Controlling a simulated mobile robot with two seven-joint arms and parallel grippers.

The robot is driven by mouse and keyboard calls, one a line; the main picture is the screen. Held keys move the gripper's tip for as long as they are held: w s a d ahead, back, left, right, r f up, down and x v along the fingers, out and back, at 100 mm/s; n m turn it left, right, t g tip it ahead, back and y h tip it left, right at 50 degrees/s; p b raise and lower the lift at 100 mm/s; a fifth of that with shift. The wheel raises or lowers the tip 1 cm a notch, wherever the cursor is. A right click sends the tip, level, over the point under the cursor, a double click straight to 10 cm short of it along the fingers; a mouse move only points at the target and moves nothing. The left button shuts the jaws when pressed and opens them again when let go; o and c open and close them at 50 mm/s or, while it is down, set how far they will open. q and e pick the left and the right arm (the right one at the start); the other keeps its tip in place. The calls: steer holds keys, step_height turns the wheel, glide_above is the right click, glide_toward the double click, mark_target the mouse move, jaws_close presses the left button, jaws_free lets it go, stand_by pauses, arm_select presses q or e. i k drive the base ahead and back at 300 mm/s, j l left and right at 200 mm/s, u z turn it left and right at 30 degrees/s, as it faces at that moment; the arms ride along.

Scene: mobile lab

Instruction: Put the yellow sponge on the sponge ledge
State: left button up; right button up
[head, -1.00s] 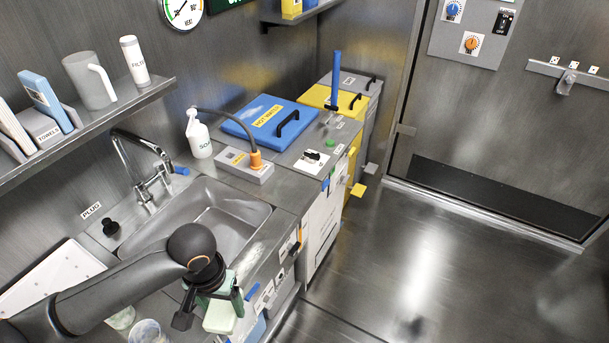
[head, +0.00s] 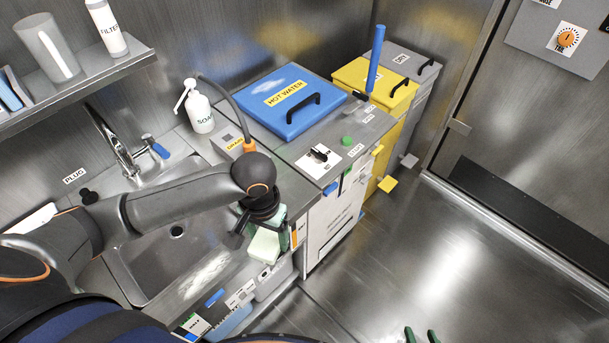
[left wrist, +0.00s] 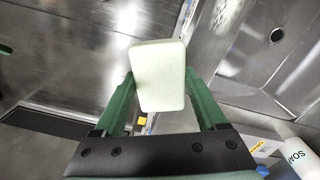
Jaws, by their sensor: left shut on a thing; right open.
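My left gripper (head: 266,232) hangs over the front edge of the sink counter, shut on a pale, greenish-white block (head: 264,246) that I take to be the sponge; it looks hardly yellow. In the left wrist view the block (left wrist: 158,78) sits between the two green fingers of the left gripper (left wrist: 162,98) and stands out beyond their tips. My right gripper (head: 422,335) shows only its green fingertips at the bottom edge, apart and empty, over the floor. I cannot make out which surface is the sponge ledge.
The sink (head: 150,255) lies left of the held block. A soap bottle (head: 199,107), a blue hot water lid (head: 290,100) and a tap (head: 125,150) stand behind. Bins (head: 270,285) sit below the counter front. The floor (head: 400,265) to the right is clear.

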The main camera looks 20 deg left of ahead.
mark_target(283, 192)
steer(key=i+l, duration=0.6)
steer(key=i, duration=0.25)
steer(key=i+l+u, duration=0.1)
steer(key=u, duration=0.35)
steer(key=i+l+u, duration=0.15)
steer(key=u, duration=1.1)
